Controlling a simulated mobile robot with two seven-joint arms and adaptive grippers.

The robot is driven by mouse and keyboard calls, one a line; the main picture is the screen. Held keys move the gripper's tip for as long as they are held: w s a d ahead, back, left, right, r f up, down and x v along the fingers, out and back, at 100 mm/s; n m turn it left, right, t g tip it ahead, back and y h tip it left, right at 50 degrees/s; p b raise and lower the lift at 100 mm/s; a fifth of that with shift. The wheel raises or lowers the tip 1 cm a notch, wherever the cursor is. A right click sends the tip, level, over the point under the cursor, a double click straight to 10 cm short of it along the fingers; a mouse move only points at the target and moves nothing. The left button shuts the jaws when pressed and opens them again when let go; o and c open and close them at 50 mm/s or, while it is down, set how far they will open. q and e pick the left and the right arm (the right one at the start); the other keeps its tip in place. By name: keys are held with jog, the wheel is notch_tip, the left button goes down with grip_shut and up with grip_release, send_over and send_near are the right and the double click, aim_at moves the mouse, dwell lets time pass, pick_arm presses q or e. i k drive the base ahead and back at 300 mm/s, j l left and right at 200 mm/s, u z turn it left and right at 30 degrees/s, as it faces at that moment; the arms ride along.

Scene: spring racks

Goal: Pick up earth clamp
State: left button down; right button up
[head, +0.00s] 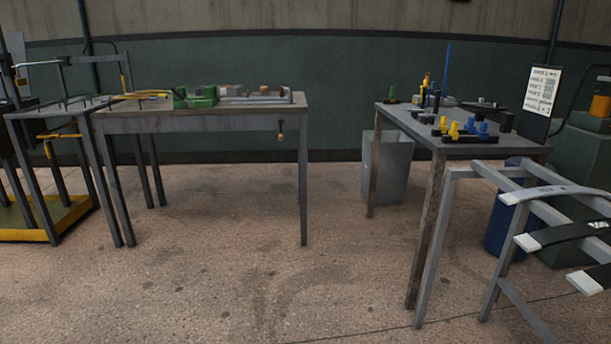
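I cannot single out the earth clamp for certain at this distance. A small brass-coloured piece (281,131) hangs below the front edge of the left table (205,122), near its right end. A yellow-orange item (140,96) lies at that table's left end. Several small dark, yellow and blue pieces, such as the yellow ones (453,131), stand on the right table (395,113). Neither of my grippers is in view.
A green machine or vise (194,97) sits on the left table. A grey bin (387,168) stands by the right table, and a rack (541,193) with curved leaf springs stands at the right. The concrete floor (250,260) between the tables is clear.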

aim_at(392, 97)
jog(key=i+j+z, duration=0.15)
jog(key=i, duration=0.65)
jog(key=i+j+z, duration=0.1)
jog(key=i, duration=0.75)
jog(key=i+j+z, duration=0.25)
jog(key=i+z, duration=0.2)
jog(key=i, duration=0.15)
jog(key=i+j+z, duration=0.5)
jog(key=i+z, duration=0.1)
jog(key=z, duration=3.25)
jog(key=i+l+z, duration=0.1)
jog(key=z, duration=0.35)
jog(key=i+l, duration=0.1)
jog(key=i, duration=0.85)
jog(key=l+z, duration=0.05)
